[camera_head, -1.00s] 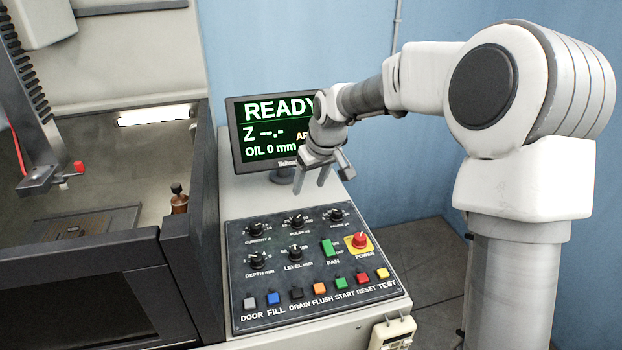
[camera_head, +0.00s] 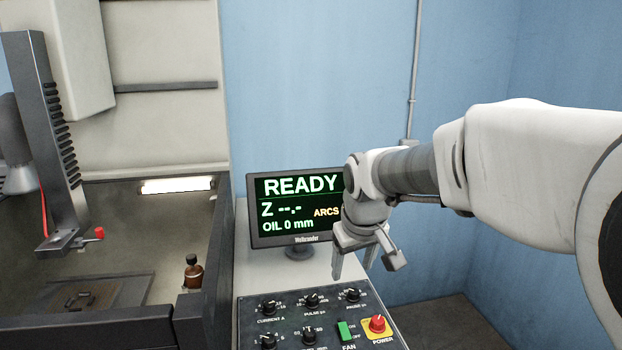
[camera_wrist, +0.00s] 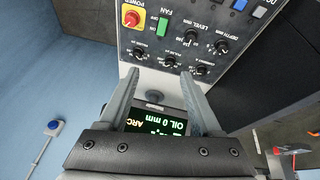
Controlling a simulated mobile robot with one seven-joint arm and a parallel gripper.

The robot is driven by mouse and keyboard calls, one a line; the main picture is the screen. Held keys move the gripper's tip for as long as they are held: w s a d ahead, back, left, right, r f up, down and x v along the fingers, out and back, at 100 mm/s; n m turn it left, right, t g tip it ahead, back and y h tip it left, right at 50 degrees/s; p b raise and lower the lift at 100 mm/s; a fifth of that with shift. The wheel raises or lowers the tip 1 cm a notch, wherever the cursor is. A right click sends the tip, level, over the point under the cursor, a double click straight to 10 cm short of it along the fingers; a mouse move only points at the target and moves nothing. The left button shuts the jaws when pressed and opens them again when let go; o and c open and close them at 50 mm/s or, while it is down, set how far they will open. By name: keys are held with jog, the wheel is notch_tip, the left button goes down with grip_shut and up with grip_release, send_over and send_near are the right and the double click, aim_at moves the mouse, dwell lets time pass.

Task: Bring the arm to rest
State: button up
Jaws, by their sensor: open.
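My gripper (camera_head: 354,264) is open and empty, with its fingers pointing down. In the head view it hangs in front of the right part of the monitor and above the far edge of the control panel (camera_head: 262,326). In the wrist view my gripper (camera_wrist: 166,95) shows two spread fingers with nothing between them but the monitor and panel behind. My arm reaches in from the right and hides the right end of the screen.
The monitor (camera_head: 290,240) reads READY and OIL 0 mm. A red power knob (camera_head: 377,324) and a green fan switch (camera_head: 346,331) sit on the panel. A brown bottle (camera_head: 193,272) stands in the machine tank at left. The blue wall (camera_head: 310,80) is behind.

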jog(key=s+d+m, duration=0.2)
jog(key=s+d, duration=0.1)
jog(key=s, duration=0.8)
jog(key=s+d+r+m+t, duration=0.1)
jog(key=s+d+m, duration=0.1)
jog(key=s, duration=0.9)
jog(key=shift+s+d, duration=0.3)
jog(key=shift+d, duration=0.25)
jog(key=shift+w+r, duration=0.1)
jog(key=shift+r, duration=0.05)
jog(key=n+g+y+b, duration=0.1)
jog(key=n+y+b, duration=0.1)
jog(key=n+b, duration=0.35)
send_over(354, 291)
jog(key=s+d, duration=0.3)
jog(key=s, duration=0.3)
notch_tip(354, 291, down, 8)
jog(key=x, duration=1.1)
jog(key=b+x, duration=0.1)
jog(key=x, duration=0.4)
jog(key=shift+s+d+f, duration=0.15)
jog(key=shift+s+f, duration=0.1)
jog(key=shift+f, duration=0.2)
